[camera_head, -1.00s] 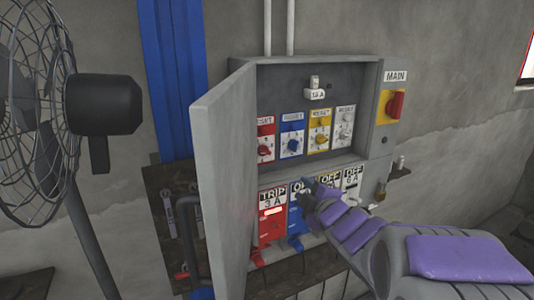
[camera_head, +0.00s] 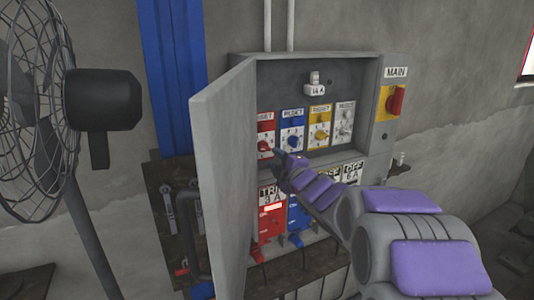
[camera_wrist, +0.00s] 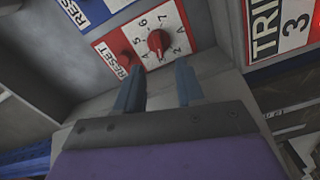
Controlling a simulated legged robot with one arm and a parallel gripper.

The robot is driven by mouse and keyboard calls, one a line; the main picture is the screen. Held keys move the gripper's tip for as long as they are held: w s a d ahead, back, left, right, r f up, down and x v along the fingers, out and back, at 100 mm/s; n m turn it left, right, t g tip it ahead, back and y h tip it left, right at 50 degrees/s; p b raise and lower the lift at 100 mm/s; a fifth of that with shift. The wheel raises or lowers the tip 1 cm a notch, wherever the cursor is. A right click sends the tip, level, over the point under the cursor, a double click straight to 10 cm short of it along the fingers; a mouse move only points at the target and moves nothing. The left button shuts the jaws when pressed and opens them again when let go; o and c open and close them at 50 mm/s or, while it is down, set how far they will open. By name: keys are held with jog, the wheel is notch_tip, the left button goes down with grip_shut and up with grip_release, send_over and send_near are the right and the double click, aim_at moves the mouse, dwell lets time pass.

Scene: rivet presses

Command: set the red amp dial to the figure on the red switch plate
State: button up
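The red amp dial (camera_wrist: 157,42) is a round red knob on a white panel with a red border, with figures around it and a red RESET button (camera_wrist: 125,61) beside it. In the head view the dial (camera_head: 264,144) is leftmost in the row. The red switch plate (camera_wrist: 290,25) shows TRIP and 3 in the wrist view.
The open cabinet door (camera_head: 225,180) stands left of the panels. Blue (camera_head: 292,138), yellow (camera_head: 319,132) and white (camera_head: 344,125) dial panels continue the row rightward. A red MAIN switch (camera_head: 396,102) is on the right. A fan (camera_head: 104,105) stands at far left.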

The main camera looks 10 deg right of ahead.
aim_at(265, 150)
jog(key=shift+x, duration=3.45)
jog(key=shift+c, duration=0.2)
grip_shut()
jog(key=shift+f, duration=0.1)
